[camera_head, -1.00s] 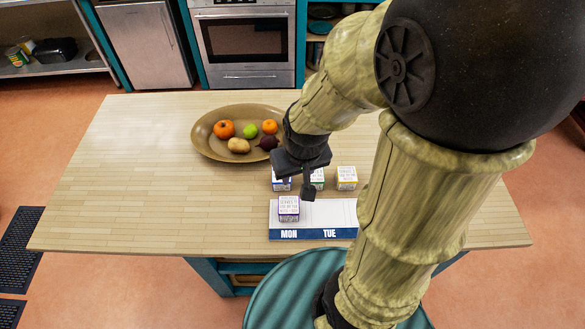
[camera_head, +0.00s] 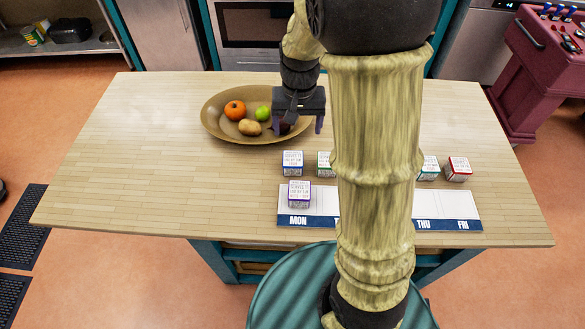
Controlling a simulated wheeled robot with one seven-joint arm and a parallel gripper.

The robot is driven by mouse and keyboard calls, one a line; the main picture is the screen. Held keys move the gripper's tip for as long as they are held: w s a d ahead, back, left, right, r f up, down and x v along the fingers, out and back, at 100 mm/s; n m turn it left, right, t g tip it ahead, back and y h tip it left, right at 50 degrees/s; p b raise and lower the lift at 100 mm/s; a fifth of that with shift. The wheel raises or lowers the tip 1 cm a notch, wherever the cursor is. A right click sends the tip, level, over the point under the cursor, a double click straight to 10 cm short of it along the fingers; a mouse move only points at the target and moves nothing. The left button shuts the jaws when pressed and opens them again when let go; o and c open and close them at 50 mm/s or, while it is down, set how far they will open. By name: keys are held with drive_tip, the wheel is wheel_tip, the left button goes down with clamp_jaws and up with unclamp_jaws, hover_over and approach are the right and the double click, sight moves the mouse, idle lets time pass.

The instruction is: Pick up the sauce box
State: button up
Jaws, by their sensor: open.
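Several small cube-shaped boxes stand on the wooden table; their lettering is too small to read, so I cannot tell which is the sauce box. A purple-edged box (camera_head: 299,194) is on the MON section of the day board (camera_head: 321,222). Behind the board stand a blue-edged box (camera_head: 292,162), a green-edged box (camera_head: 325,164), a teal-edged box (camera_head: 428,168) and a red-edged box (camera_head: 459,169). My gripper (camera_head: 298,127) is open, fingers down, over the right side of the fruit bowl, beyond the blue-edged box. My arm hides the middle of the board and the area behind it.
The brown bowl (camera_head: 214,124) holds an orange pumpkin-like item (camera_head: 235,110), a green apple (camera_head: 263,113) and a potato (camera_head: 250,127); my gripper partly covers a dark item. The table's left side (camera_head: 130,170) is clear. A maroon cart (camera_head: 530,75) stands beyond the table's right end.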

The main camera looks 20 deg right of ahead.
drive_tip(key=shift+w+f+m, duration=0.15)
drive_tip(key=shift+w+f, duration=0.05)
drive_tip(key=shift+w, duration=0.4)
drive_tip(key=shift+w+f+m, duration=0.15)
drive_tip(key=shift+w, duration=0.4)
drive_tip(key=p, duration=0.1)
approach(293, 158)
drive_tip(key=f, duration=0.5)
drive_tip(key=shift+s+d+f, duration=0.1)
drive_tip(key=shift+s+f, duration=0.05)
drive_tip(key=shift+s, duration=0.1)
drive_tip(key=shift+f, duration=0.45)
drive_tip(key=shift+f, duration=0.1)
drive_tip(key=shift+w+f+p, duration=0.2)
drive_tip(key=shift+f+p, duration=0.3)
drive_tip(key=shift+f, duration=0.75)
drive_tip(key=shift+w+f+p, duration=0.2)
drive_tip(key=shift+f+p, duration=0.3)
drive_tip(key=shift+f, duration=0.75)
